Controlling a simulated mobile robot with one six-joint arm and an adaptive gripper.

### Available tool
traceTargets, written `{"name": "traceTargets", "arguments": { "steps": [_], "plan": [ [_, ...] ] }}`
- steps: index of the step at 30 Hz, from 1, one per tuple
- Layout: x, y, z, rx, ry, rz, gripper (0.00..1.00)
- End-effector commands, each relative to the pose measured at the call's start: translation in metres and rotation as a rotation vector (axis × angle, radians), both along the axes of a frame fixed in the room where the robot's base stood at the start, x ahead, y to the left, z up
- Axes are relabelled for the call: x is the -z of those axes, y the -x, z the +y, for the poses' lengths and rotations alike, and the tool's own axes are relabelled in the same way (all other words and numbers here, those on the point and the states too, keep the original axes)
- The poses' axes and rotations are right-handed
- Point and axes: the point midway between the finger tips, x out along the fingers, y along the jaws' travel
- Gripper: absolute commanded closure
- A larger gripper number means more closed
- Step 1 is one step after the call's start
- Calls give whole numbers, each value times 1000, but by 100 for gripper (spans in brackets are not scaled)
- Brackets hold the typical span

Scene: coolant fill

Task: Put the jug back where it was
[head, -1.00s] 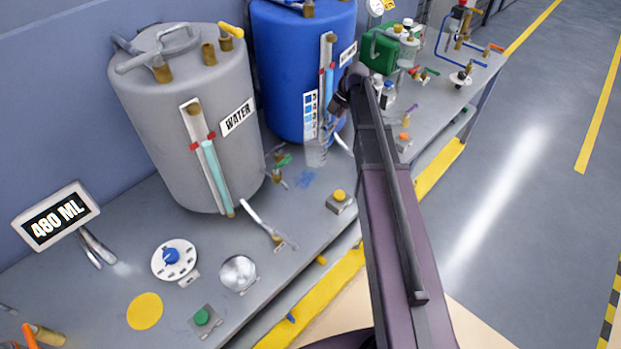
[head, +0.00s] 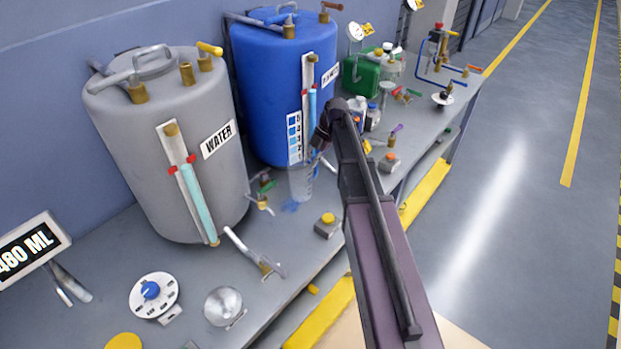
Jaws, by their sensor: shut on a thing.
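My arm partly covers the fingers and the grip. I cannot tell whether the jug's base touches the bench (head: 205,268).
The grey water tank (head: 190,130) stands left, with a spout (head: 255,252) in front. A yellow-button box (head: 327,224) is just right of the jug. Bottles (head: 372,117) and a green can (head: 360,78) stand beyond my arm. A display (head: 30,250) reads 480 ML.

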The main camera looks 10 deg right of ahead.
Motion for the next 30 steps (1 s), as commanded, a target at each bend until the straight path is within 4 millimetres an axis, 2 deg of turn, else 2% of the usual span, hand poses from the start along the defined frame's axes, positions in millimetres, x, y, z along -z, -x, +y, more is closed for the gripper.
{"name": "traceTargets", "arguments": {
  "steps": [1, 4, 20, 30],
  "plan": [
    [8, 0, 0, 0, 0, 0, 100],
    [12, 0, 0, 0, 0, 0, 100],
    [15, 0, 1, -1, 0, 1, 100],
    [39, 0, 2, -2, 0, 0, 100]
  ]
}}
